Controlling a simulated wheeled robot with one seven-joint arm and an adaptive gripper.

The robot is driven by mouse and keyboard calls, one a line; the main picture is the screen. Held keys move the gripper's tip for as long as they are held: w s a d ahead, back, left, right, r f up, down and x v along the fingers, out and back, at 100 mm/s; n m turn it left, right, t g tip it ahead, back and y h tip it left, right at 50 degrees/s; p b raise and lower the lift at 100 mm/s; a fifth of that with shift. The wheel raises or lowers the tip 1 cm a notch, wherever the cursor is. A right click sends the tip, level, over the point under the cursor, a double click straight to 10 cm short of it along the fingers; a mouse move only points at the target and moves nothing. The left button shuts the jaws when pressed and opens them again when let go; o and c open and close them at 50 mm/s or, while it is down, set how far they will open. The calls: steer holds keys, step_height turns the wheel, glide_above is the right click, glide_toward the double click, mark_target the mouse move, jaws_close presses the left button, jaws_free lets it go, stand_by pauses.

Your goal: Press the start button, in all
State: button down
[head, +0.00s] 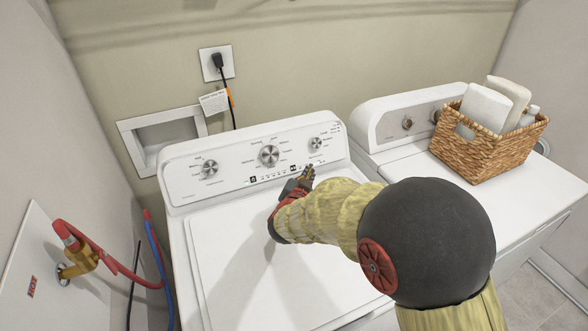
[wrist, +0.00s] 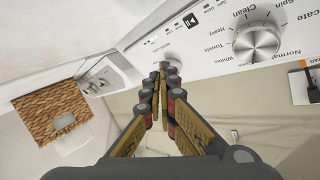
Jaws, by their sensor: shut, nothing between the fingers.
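The white washer (head: 255,265) has a sloped control panel (head: 232,163) with three silver knobs and a row of small marks and black icons along its lower edge. My gripper (head: 308,171) is shut and empty, its fingertips at the lower right part of the panel, below the right knob (head: 316,143). In the wrist view the closed fingertips (wrist: 168,68) are close to the panel (wrist: 205,45), beside a black icon (wrist: 191,20) and a large knob (wrist: 257,42). I cannot tell which mark is the start button or whether the fingertips touch the panel; they cover part of it.
A second white machine (head: 405,160) stands to the right, with a wicker basket (head: 485,150) of white towels and bottles on top. Red and blue hoses (head: 110,262) run at the left wall. A power outlet (head: 216,62) is on the back wall.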

mark_target(293, 168)
steer(key=w+f, duration=0.1)
steer(key=w+a+f+b, duration=0.1)
steer(key=w, duration=0.1)
steer(key=w+a+f+b, duration=0.1)
steer(key=w, duration=0.1)
steer(key=shift+w+a, duration=0.1)
steer(key=shift+w+a+f, duration=0.25)
steer(key=shift+w, duration=0.3)
steer(key=shift+w+a+f, duration=0.2)
steer(key=shift+w, duration=0.3)
stand_by(0.8)
steer(key=shift+w+a+f, duration=0.15)
steer(key=shift+w, duration=0.2)
steer(key=shift+w+a+f, duration=0.1)
steer(key=shift+w+f, duration=0.1)
steer(key=shift+w, duration=0.05)
stand_by(0.7)
steer(key=shift+s+r+p, duration=0.1)
steer(key=shift+p, duration=0.2)
steer(key=shift+s+d+r, duration=0.25)
steer(key=shift+s+r, duration=0.05)
steer(key=shift+s, duration=0.25)
steer(key=shift+p, duration=0.3)
